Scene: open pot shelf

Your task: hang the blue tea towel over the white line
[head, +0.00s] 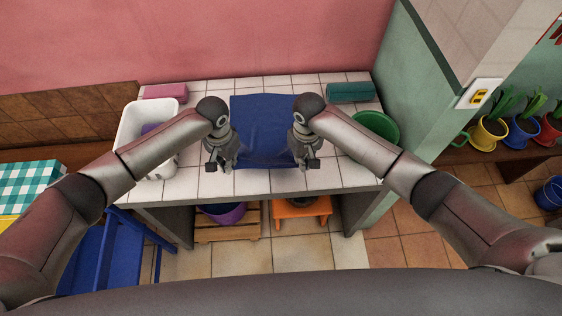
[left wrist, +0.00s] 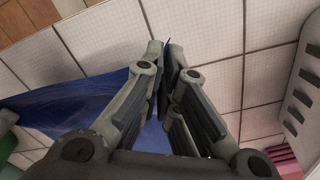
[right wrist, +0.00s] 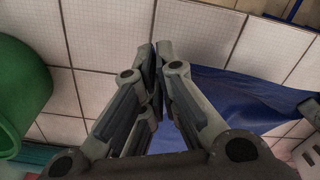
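The blue tea towel (head: 262,125) is spread between my two grippers over the white tiled counter (head: 205,185). My left gripper (head: 222,168) is at the towel's near left corner; in the left wrist view its fingers (left wrist: 167,50) are closed with blue cloth (left wrist: 75,102) between them. My right gripper (head: 308,165) is at the near right corner; in the right wrist view its fingers (right wrist: 157,52) are together and the cloth (right wrist: 235,92) runs off to the right behind them. The pinched edge there is mostly hidden. I cannot make out the white line in any view.
A white basin (head: 128,128) and a pink block (head: 166,91) are on the left of the counter. A teal block (head: 350,92) and a green tub (head: 378,124) are on the right. A pillar (head: 425,95) rises beyond the right end. A blue stool (head: 97,245) stands at front left.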

